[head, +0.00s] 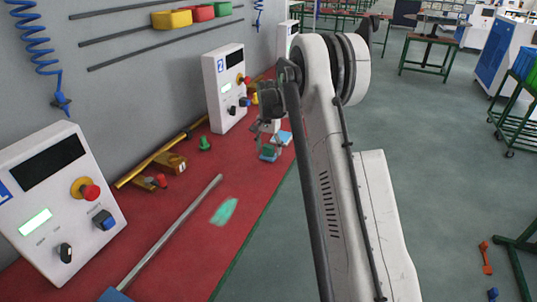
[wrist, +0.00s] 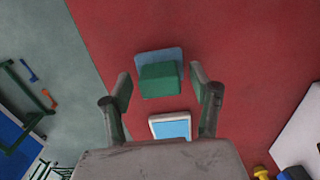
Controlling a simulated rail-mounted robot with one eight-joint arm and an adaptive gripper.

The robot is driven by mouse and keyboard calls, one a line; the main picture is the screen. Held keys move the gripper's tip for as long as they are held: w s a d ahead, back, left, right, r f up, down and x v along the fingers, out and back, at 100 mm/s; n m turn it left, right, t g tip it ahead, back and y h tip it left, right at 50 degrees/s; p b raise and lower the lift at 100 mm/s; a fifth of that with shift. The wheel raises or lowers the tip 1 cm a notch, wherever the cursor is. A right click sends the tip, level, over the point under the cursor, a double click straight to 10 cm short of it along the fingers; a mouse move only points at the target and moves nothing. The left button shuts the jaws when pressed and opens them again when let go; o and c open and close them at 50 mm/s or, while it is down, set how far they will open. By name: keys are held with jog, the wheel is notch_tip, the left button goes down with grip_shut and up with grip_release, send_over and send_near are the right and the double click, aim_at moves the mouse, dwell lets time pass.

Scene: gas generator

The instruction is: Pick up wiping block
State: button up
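The wiping block is green on a blue base. In the wrist view the block (wrist: 160,80) lies on the red tabletop, ahead of and between my fingers. My gripper (wrist: 165,88) is open, with red surface showing between each finger and the block. In the head view my gripper (head: 268,136) hangs over the table's right side, and the block (head: 268,154) shows just below it, partly covered by the fingers. The height between the fingertips and the block is hard to tell.
A white-framed blue panel (head: 283,138) lies close to the block, and shows also in the wrist view (wrist: 171,126). White control boxes (head: 226,88) line the wall. A metal rod (head: 170,232) and a teal patch (head: 224,211) are on the red table (head: 190,270). The table edge is close by.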

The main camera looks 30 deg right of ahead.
aim_at(267, 146)
jog(key=c, duration=1.2)
jog(key=shift+c, duration=0.3)
jog(key=shift+r, duration=0.15)
jog(key=shift+r, duration=0.25)
jog(key=r, duration=0.3)
jog(key=shift+a+r, duration=0.35)
jog(key=shift+r, duration=0.05)
jog(key=s+a+r, duration=0.3)
jog(key=a+r, duration=0.3)
jog(key=a, duration=0.4)
jog(key=shift+a+r+b, duration=0.2)
jog(key=shift+a+b, duration=0.1)
